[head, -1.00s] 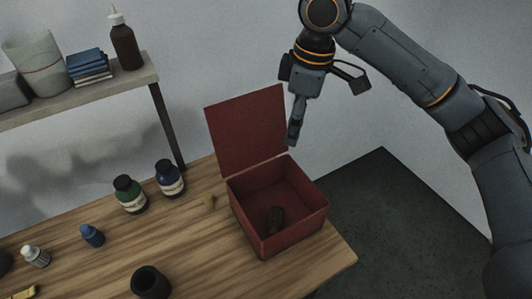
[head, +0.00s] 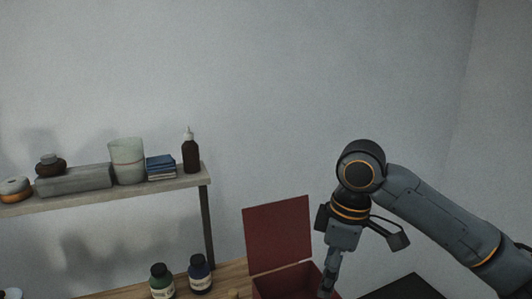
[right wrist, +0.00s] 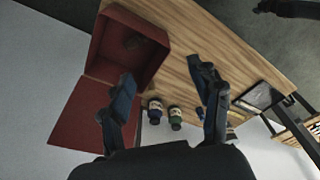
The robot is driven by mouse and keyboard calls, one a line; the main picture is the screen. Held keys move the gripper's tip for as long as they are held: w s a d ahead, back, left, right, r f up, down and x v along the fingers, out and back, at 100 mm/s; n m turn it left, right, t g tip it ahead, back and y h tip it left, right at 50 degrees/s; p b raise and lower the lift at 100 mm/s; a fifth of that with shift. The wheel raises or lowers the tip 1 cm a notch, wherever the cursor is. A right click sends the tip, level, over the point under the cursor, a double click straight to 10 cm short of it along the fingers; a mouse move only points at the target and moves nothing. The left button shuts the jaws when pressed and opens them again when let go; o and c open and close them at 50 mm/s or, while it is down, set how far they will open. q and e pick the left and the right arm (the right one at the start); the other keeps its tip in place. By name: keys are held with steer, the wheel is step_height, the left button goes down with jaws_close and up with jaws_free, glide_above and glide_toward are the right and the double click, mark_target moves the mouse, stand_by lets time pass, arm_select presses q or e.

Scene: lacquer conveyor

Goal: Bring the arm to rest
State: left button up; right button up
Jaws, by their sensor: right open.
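My right arm comes in from the right in the head view. Its gripper (head: 330,275) points down in front of the red box (head: 290,275), whose lid stands open. In the right wrist view, the two fingers of the right gripper (right wrist: 166,95) are spread wide with nothing between them. The head view cuts off the box's lower part.
A wall shelf (head: 130,194) holds a cup (head: 127,160), blue stacked pieces (head: 160,167) and a brown bottle (head: 191,152). Green (head: 161,281) and blue (head: 199,273) jars stand on the wooden table (right wrist: 215,50) beside the box. The wall above is clear.

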steer(key=s+a+f+m+t+y, duration=0.15)
steer(key=s+a+f, duration=0.25)
steer(key=f, duration=0.5)
steer(key=s+a+f+m+y, duration=0.1)
steer(key=s+a+f+y, duration=0.2)
steer(key=f, duration=0.7)
steer(key=s+d+f+m+t+h, duration=0.1)
steer(key=s+d+f+m+h, duration=0.2)
steer(key=s+d+f+m, duration=0.4)
steer(key=s+d+f+m+t+h, duration=0.1)
steer(key=s+d+f+m+h, duration=0.3)
steer(key=s+d, duration=0.55)
step_height(320, 180, down, 28)
steer(key=s+n+g+y+b, duration=0.1)
steer(key=s+n+g+b, duration=0.1)
steer(key=b, duration=0.2)
arm_select(q)
step_height(320, 180, down, 8)
steer(key=w+b, duration=0.1)
steer(key=b, duration=0.2)
steer(key=shift+w+r+b, duration=0.25)
steer(key=shift+b, duration=0.05)
arm_select(e)
steer(key=s+d+f, duration=0.2)
steer(key=s+f, duration=1.5)
steer(key=f, duration=0.4)
steer(key=shift+d+f+g, duration=0.15)
steer(key=shift+f+g, duration=0.15)
steer(key=shift+g, duration=0.15)
